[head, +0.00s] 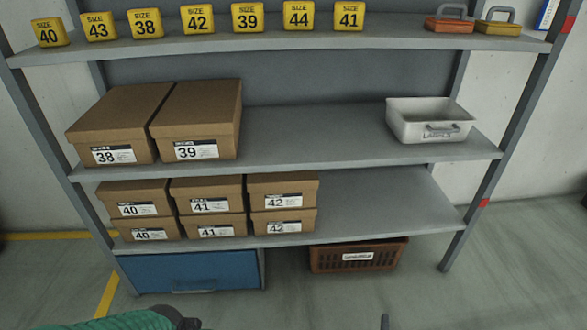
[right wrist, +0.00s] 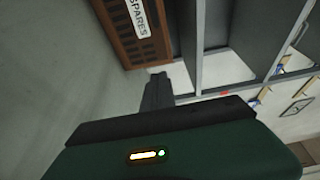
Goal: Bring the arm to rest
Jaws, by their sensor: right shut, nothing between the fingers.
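My right gripper (right wrist: 157,92) is shut and empty. In the right wrist view its dark fingers point toward the lower end of a brown basket (right wrist: 140,30) labelled SPARES, with no contact visible. In the head view only a thin dark tip of my right gripper (head: 385,322) shows at the bottom edge, in front of the shelf rack. A green arm part of mine with a dark end enters at the bottom left of the head view; no left fingers show there.
The grey shelf rack (head: 390,210) holds size cubes, shoe boxes (head: 195,120) and a white bin (head: 430,122). The brown basket (head: 360,262) and a blue drawer unit (head: 190,272) are below the bottom shelf. Floor (head: 510,285) at the right is clear.

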